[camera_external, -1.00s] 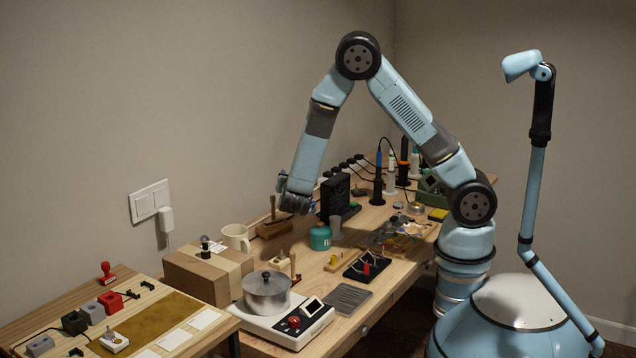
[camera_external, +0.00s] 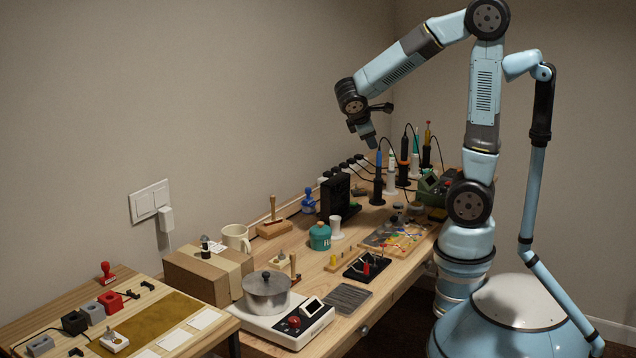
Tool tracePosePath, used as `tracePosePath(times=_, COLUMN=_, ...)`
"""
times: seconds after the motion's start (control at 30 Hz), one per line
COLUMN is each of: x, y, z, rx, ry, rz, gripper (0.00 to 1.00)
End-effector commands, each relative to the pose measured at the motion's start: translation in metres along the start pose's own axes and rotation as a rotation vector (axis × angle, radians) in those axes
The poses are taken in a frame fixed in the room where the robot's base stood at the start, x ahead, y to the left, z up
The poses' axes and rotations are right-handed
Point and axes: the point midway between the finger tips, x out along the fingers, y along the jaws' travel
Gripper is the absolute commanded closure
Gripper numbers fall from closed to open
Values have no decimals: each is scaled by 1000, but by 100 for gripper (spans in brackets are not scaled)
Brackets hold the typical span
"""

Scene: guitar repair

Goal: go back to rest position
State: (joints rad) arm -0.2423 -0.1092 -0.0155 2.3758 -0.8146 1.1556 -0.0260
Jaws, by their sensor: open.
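My gripper (camera_external: 371,142) hangs in the air above the back part of the workbench (camera_external: 330,285), pointing down. It is above and a little left of the upright soldering tools, apart from everything on the bench. It is open, and I see nothing held in it, though its fingertips are small in this view. My arm is raised, with its elbow high at the upper right.
Upright tools, among them a blue-handled one (camera_external: 377,180), stand below my gripper near a black box (camera_external: 335,193). A teal jar (camera_external: 320,237), a cream mug (camera_external: 236,238), a steel pot (camera_external: 267,291) and a cardboard box (camera_external: 205,277) stand nearer. The air left of my arm is free.

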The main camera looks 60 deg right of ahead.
Motion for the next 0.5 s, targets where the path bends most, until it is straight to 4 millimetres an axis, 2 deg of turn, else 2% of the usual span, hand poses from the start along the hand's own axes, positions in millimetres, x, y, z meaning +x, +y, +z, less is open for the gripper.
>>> tracePosePath(times=0.03, x=-4, y=-3, z=11, rx=53, ry=31, rz=-34, gripper=52)
tracePosePath(times=0.2, x=-19, y=-18, z=36, rx=218, ry=136, rz=-155, gripper=52)
tracePosePath(times=0.5, x=-52, y=-44, z=70, rx=505, ry=347, rz=-346, gripper=52)
